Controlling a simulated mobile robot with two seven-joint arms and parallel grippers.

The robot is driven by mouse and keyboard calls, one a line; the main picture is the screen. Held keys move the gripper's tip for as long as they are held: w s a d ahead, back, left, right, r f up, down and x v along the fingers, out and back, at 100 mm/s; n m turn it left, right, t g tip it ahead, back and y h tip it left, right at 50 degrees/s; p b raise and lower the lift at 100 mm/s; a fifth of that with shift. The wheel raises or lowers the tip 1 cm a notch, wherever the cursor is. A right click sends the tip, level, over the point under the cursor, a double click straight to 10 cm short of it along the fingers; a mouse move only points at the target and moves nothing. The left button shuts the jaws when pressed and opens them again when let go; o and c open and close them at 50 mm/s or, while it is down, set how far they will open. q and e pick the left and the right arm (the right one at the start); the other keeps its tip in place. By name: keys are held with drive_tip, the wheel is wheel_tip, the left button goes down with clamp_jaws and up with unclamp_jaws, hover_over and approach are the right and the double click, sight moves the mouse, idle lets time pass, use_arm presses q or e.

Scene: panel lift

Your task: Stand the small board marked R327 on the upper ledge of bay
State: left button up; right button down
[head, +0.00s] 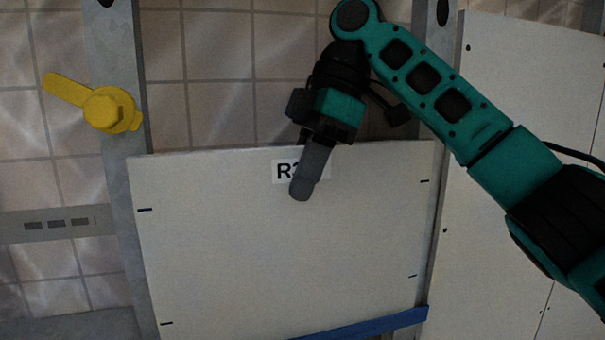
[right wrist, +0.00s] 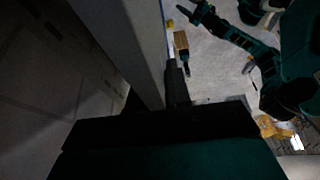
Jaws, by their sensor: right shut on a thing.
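The white board (head: 210,240) is upright between two grey metal posts, its label partly covered so that only "R" and part of a "3" show. My right gripper (head: 312,165) is shut on the middle of its top edge, with one grey finger down the front over the label. A blue ledge (head: 378,325) shows along the board's lower right edge; I cannot tell whether the board rests on it. In the right wrist view the board (right wrist: 148,45) is seen edge-on beside the finger. What looks like my left gripper (right wrist: 197,13) is small and dark there, away from the board.
A yellow turn-latch (head: 108,110) is on the left post (head: 120,190), its handle pointing up and left, clear of the board. The right post (head: 437,80) stands beside a large white panel (head: 510,100). Tiled wall shows behind.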

sight(302, 150)
drive_tip(key=shift+r, duration=0.15)
drive_tip(key=c, duration=1.2)
unclamp_jaws()
drive_tip(key=shift+o, duration=1.1)
drive_tip(key=shift+r, duration=1.35)
drive_tip(key=shift+s+d+r, duration=0.15)
drive_tip(key=shift+s+r, duration=0.15)
drive_tip(key=shift+r, duration=0.45)
drive_tip(key=shift+s+d+r, duration=0.1)
drive_tip(key=shift+s+r, duration=0.2)
drive_tip(key=shift+r, duration=0.45)
